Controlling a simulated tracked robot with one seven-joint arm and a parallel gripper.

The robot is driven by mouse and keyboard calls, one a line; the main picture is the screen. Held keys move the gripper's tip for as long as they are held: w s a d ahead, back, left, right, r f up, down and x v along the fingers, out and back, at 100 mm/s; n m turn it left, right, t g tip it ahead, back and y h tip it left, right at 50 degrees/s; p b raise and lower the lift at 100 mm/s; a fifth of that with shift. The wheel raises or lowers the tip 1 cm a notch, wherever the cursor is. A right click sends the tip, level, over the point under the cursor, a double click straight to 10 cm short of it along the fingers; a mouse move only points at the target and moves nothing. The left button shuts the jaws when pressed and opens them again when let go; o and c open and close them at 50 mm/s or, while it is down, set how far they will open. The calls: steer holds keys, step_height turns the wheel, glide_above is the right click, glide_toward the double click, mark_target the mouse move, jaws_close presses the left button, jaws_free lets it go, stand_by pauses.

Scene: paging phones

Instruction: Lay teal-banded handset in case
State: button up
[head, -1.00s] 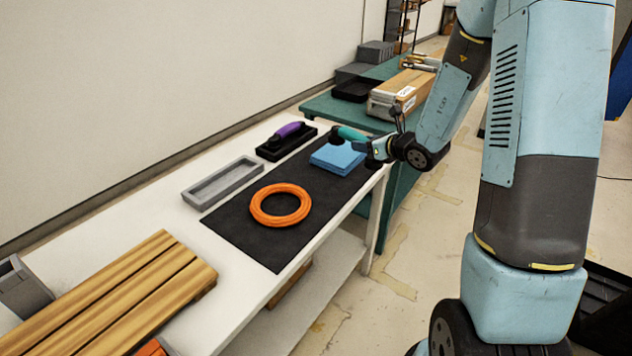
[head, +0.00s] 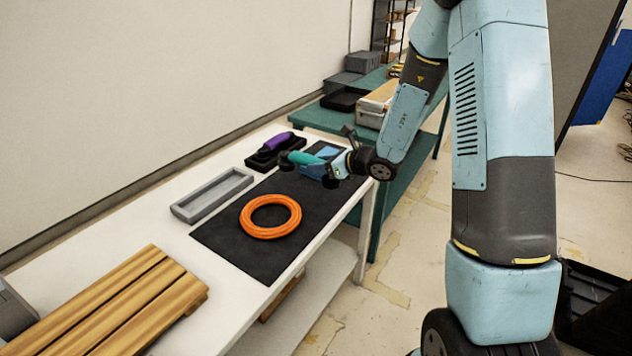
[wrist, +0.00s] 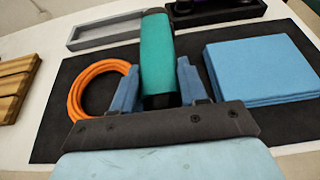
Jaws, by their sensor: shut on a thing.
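The teal-banded handset (head: 300,158) is in my gripper (head: 322,171), held above the dark mat in front of the blue stack. In the wrist view the handset (wrist: 156,58) stands between the two blue fingers of my gripper (wrist: 158,88), which are shut on it. Its far end overlaps the edge of the grey tray-like case (wrist: 108,31) in that view. In the head view the grey case (head: 211,194) is empty and lies left of the mat, apart from the handset. The handset's underside is hidden.
A purple handset (head: 278,142) lies in a black case (head: 262,161) behind the grey one. An orange cable coil (head: 270,216) and a folded blue stack (wrist: 262,68) lie on the dark mat (head: 240,250). Wooden slats (head: 120,305) are at the near left.

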steer(key=w+f, duration=0.1)
steer(key=w+a+f, duration=0.1)
steer(key=f, duration=0.1)
steer(key=w+a+f, duration=0.1)
steer(key=shift+w+f, duration=0.15)
steer(key=shift+f, duration=1.8)
steer(key=o, duration=1.2)
